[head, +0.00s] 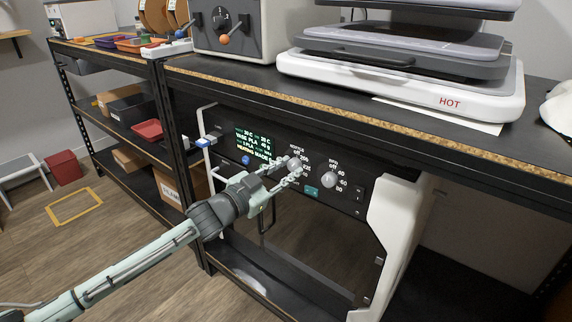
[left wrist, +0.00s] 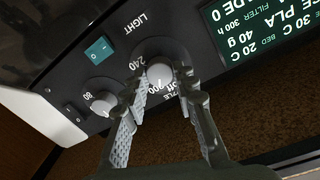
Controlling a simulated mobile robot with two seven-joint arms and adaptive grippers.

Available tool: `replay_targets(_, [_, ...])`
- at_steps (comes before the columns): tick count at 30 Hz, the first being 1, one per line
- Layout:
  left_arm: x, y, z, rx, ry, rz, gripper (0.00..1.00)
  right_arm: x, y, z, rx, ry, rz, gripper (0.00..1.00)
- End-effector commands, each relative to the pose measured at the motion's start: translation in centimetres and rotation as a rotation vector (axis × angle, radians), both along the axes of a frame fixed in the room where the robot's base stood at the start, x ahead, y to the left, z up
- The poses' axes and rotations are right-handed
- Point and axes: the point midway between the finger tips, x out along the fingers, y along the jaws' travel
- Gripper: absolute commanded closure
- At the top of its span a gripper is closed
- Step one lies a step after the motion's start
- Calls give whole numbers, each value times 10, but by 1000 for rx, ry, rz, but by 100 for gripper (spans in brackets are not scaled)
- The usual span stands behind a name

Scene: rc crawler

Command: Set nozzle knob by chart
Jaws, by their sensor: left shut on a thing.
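The nozzle knob (head: 296,163) is a pale round knob on the black front panel (head: 345,201) of a white-sided machine under the bench. My left gripper (head: 288,171) reaches it from the left and is shut on it. In the left wrist view the fingers (left wrist: 160,82) stand on either side of the knob (left wrist: 160,73). Marks "off", "200" and "240" show around it; its pointer is not clear. The display (head: 254,142) has green text including "PLA", also partly visible in the left wrist view (left wrist: 262,40). My right gripper is not in view.
A second pale knob (head: 327,166) sits right of the nozzle knob, with a teal light switch (head: 311,191) below. A heat press (head: 400,88) marked "HOT" stands on the bench above, over a white sheet (head: 435,113). The bench edge (head: 350,118) overhangs the panel.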

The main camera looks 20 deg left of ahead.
Motion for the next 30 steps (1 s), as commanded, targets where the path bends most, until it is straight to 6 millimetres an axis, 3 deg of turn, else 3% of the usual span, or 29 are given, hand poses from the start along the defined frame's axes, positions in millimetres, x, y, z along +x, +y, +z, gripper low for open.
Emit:
replay_targets(12, [0, 0, 2, 186, -69, 1, 100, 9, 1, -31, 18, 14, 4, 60])
replay_targets(29, [0, 0, 1, 216, -80, 0, 100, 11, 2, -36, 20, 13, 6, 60])
replay_targets(30, [0, 0, 1, 216, -80, 0, 72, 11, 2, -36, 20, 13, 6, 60])
